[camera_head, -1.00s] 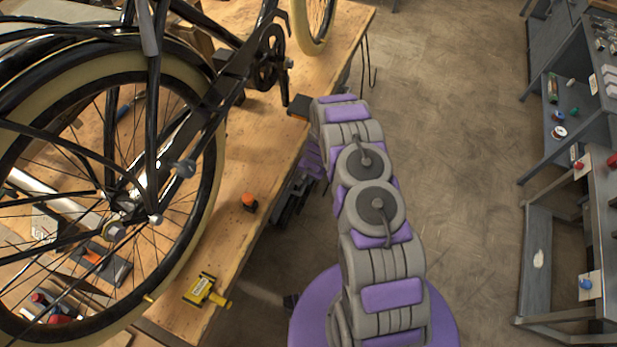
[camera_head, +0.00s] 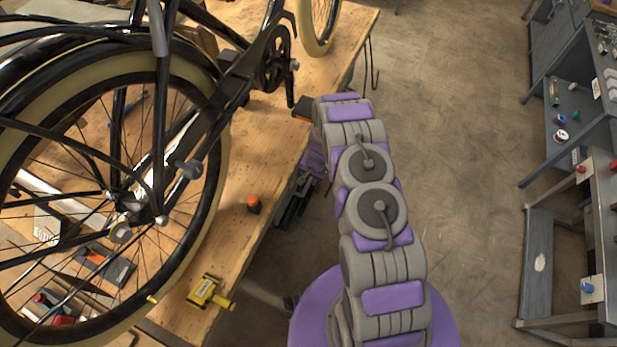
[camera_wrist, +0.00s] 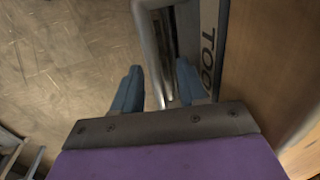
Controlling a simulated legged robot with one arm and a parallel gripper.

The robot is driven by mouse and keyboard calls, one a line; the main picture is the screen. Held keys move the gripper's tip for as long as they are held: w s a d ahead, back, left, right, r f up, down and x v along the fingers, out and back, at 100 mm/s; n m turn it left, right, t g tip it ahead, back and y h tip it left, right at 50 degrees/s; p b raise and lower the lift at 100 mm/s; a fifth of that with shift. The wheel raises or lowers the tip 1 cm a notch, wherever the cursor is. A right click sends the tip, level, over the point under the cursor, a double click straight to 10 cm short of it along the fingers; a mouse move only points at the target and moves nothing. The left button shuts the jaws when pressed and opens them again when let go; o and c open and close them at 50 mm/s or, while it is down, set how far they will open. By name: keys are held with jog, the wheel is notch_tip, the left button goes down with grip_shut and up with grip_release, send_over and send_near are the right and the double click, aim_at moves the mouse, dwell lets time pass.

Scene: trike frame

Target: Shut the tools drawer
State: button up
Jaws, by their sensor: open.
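The tools drawer (camera_wrist: 208,30) shows in the wrist view as a pale front panel with dark letters, of which "TOO" is readable. A grey metal bar handle (camera_wrist: 148,42) stands out from it. My gripper (camera_wrist: 157,88) has two blue fingers spread apart, with the handle's lower part between or just beyond them. I cannot tell whether either finger touches it. The right finger is close to the drawer front. How far the drawer is out is not clear. In the head view my arm reaches down beside the workbench, and the drawer cannot be made out there.
The wooden workbench (camera_head: 232,235) carries a bicycle-like frame with a large wheel (camera_head: 215,190), a yellow tool (camera_head: 208,291) and an orange-topped item (camera_head: 253,204). A grey shelf unit (camera_head: 540,225) stands at the right. The floor (camera_head: 450,130) between them is clear.

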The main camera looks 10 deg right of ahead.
notch_tip(320, 180, up, 16)
jog(key=s+d+p, duration=0.2)
jog(key=shift+d+r, duration=0.15)
jog(key=shift+w, duration=0.1)
dwell(0.5)
jog(key=s+a+r+n, duration=0.15)
jog(key=s+r, duration=0.25)
jog(key=r, duration=0.4)
jog(key=s+a+r+n+g, duration=0.15)
jog(key=s+r, duration=0.25)
jog(key=r, duration=0.4)
jog(key=s+a+r+n, duration=0.1)
jog(key=s+a+r, duration=0.1)
jog(key=s+r, duration=0.45)
jog(key=s+d+r+n+h+b, duration=0.1)
jog(key=s+r, duration=0.5)
jog(key=s, duration=0.6)
jog(key=s+d+r+n+g, duration=0.1)
jog(key=s+r, duration=0.5)
jog(key=s, duration=0.7)
jog(key=shift+s+d+r+n+h+b, duration=0.15)
jog(key=shift+d+r+n+h+b, duration=0.1)
jog(key=shift+r+n+h+b, duration=0.25)
jog(key=shift+f+g, duration=0.1)
jog(key=shift+g, duration=0.15)
